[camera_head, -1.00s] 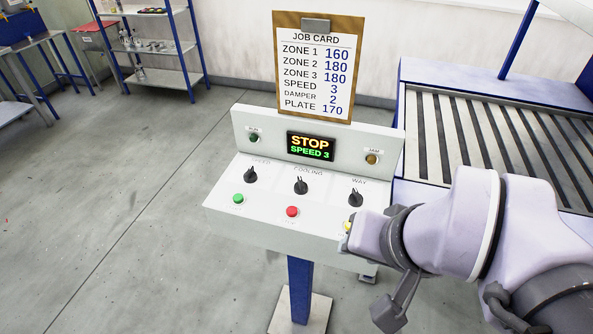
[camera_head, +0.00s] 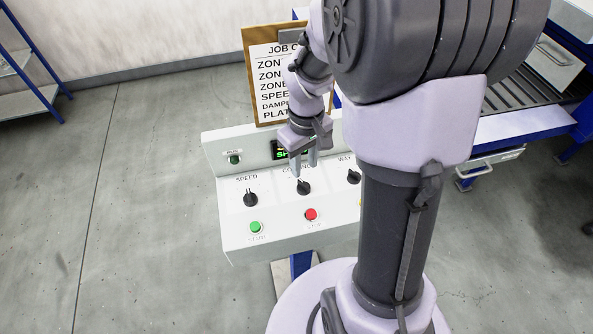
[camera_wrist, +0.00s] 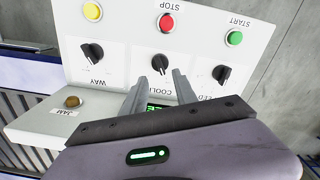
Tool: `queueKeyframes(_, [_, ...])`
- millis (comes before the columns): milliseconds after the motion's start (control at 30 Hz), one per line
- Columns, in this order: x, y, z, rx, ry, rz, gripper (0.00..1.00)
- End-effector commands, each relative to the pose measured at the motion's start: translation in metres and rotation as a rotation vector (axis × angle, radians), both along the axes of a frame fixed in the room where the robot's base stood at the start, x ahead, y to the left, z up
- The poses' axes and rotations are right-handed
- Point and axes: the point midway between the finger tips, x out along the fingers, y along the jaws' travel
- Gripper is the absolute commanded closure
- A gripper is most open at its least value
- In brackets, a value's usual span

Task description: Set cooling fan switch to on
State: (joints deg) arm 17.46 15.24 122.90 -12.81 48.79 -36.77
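The cooling switch is a black rotary knob (camera_head: 304,187) in the middle of the control panel's sloping top. Its pointer position is too small to read surely. In the wrist view the same knob (camera_wrist: 160,64) appears just beyond my fingertips, and the "COOLING" label is partly covered by my fingers. My gripper (camera_head: 304,173) hangs over the panel, pointing down at the knob. In the wrist view my gripper (camera_wrist: 160,76) is open, its two fingers apart with nothing between them. I cannot tell whether the tips touch anything.
The speed knob (camera_head: 250,198) is left of the cooling knob and the way knob (camera_head: 353,177) right. A green start button (camera_head: 256,228) and red stop button (camera_head: 311,214) are in front. The display (camera_head: 280,152) and job card (camera_head: 262,80) behind are partly hidden by my arm.

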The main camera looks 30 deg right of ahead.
Motion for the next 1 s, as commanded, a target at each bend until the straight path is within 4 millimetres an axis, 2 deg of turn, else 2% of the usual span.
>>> queueKeyframes(33, [-0.001, 0.0, -0.018, 0.001, 0.005, 0.0, 0.66])
queueKeyframes(100, [-0.001, 0.0, -0.035, 0.002, 0.003, -0.001, 0.66])
queueKeyframes(267, [-0.001, 0.0, -0.06, 0.001, 0.001, -0.001, 0.66])
queueKeyframes(433, [-0.001, 0.0, -0.069, 0.001, 0.0, -0.002, 0.66])
queueKeyframes(667, [0.0, 0.0, -0.069, 0.0, -0.001, -0.002, 0.66])
queueKeyframes(700, [0.0, 0.0, -0.069, 0.0, -0.001, -0.002, 0.68])
queueKeyframes(867, [0.0, 0.0, -0.069, 0.0, -0.001, -0.002, 0.99])
queueKeyframes(1000, [0.0, 0.0, -0.069, 0.0, -0.001, -0.002, 1.0])
